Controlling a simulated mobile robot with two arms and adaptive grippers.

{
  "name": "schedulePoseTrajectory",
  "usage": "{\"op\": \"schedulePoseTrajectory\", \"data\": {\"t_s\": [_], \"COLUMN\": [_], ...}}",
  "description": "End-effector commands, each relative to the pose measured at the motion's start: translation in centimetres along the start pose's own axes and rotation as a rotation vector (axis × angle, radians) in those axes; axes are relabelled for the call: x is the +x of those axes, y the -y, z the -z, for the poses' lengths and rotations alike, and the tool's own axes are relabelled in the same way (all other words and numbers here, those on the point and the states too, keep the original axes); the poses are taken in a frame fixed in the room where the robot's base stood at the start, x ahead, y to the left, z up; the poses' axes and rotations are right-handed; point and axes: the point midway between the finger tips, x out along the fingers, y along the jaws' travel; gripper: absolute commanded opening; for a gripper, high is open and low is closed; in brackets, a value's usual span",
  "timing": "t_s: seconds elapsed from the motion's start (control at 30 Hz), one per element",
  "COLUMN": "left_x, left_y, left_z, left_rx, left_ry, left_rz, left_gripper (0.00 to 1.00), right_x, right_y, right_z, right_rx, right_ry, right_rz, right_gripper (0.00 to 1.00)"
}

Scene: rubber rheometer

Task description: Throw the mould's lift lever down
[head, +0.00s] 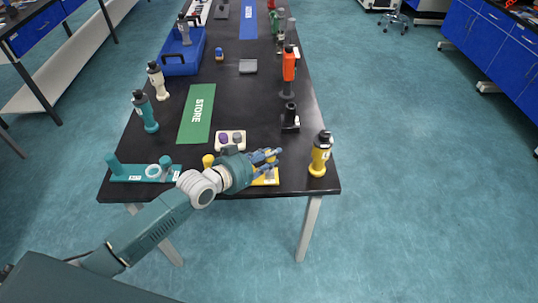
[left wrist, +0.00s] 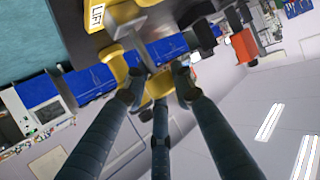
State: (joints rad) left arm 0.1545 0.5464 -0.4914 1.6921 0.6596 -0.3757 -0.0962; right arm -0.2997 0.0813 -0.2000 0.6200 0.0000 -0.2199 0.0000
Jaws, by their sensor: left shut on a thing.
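A yellow mould base (head: 268,181) sits at the table's near edge, mostly hidden behind my left gripper (head: 268,157). In the left wrist view, yellow parts (left wrist: 116,68) stand close to the fingertips, beside a white label reading LIFT (left wrist: 98,17). My left gripper also shows there (left wrist: 158,88); its fingers close around a yellow piece (left wrist: 158,84), which looks like the lift lever. Its exact tilt is hard to tell. My right gripper is in neither view.
A yellow bottle-shaped object (head: 320,155) stands right of the mould; a black device (head: 290,118) stands behind. A white tray (head: 230,147) with dark pieces and a teal fixture (head: 145,178) are to the left. The green STORE mat (head: 197,113) is bare.

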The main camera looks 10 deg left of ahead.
Motion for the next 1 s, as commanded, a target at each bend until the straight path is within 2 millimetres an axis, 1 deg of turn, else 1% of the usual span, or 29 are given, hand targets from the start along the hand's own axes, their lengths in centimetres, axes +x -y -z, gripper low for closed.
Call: {"op": "schedulePoseTrajectory", "data": {"t_s": [0.03,0.3,1.0], "left_x": [0.0,0.6,1.7], "left_y": [0.1,0.8,1.9], "left_z": [-0.5,-0.2,-0.2], "left_rx": [-0.005,-0.067,-0.194], "left_ry": [0.020,0.086,0.221], "left_rz": [-0.001,-0.024,-0.070], "left_gripper": [0.00,0.00,0.00], "right_x": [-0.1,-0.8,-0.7], "right_y": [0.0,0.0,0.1], "right_z": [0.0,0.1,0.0], "right_rx": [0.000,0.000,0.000], "right_ry": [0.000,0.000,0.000], "right_rz": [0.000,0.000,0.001], "right_gripper": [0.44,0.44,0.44]}}
